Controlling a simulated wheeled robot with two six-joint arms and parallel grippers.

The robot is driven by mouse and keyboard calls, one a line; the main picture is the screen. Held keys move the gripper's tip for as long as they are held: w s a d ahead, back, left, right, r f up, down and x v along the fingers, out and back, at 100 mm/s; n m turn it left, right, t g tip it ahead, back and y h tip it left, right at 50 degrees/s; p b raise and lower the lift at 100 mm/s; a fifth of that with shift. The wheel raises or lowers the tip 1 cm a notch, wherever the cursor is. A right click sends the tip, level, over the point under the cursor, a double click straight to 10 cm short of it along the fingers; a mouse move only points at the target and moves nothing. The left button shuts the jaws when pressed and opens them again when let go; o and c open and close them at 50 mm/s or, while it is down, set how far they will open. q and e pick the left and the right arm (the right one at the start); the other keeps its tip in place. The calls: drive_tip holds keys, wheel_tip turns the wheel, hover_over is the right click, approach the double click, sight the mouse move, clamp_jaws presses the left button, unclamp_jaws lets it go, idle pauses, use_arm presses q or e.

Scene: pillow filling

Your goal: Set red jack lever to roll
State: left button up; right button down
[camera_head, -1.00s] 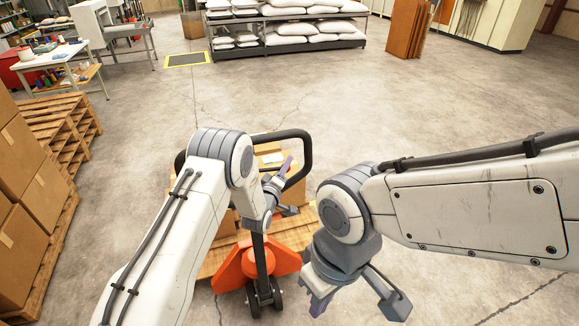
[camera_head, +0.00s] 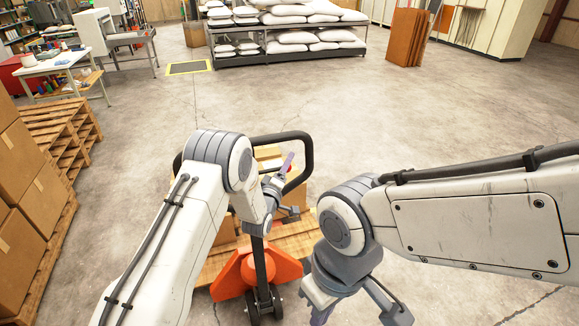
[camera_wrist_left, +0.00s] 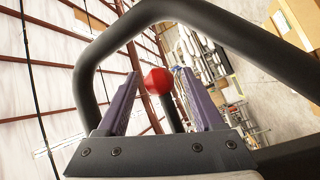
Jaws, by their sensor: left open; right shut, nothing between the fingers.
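The orange pallet jack (camera_head: 236,277) stands below my left arm, with its black loop handle (camera_head: 308,160) rising behind that arm. The lever's red knob shows in the left wrist view (camera_wrist_left: 158,82), inside the handle loop (camera_wrist_left: 88,75). My left gripper (camera_head: 287,187) is open at the handle; in its wrist view its purple fingers (camera_wrist_left: 157,92) stand on either side of the red knob, with gaps visible. Whether the knob lies fully between the fingertips in depth is unclear. My right gripper (camera_head: 352,314) is shut and empty at the lower middle, apart from the jack.
A wooden pallet (camera_head: 292,240) with cardboard boxes (camera_head: 268,153) sits at the jack. Stacked boxes (camera_head: 25,200) and pallets (camera_head: 62,125) line the left. A shelf with white sacks (camera_head: 290,55) stands at the back. The floor (camera_head: 420,110) to the right is clear.

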use_arm(q)
drive_tip(key=shift+s+f+b, duration=0.15)
drive_tip(key=shift+s+b, duration=0.15)
drive_tip(key=shift+s, duration=0.15)
drive_tip(key=b+v, duration=0.3)
drive_tip(key=v, duration=0.6)
drive_tip(key=shift+s+a+b, duration=0.25)
drive_tip(key=shift+b, duration=0.05)
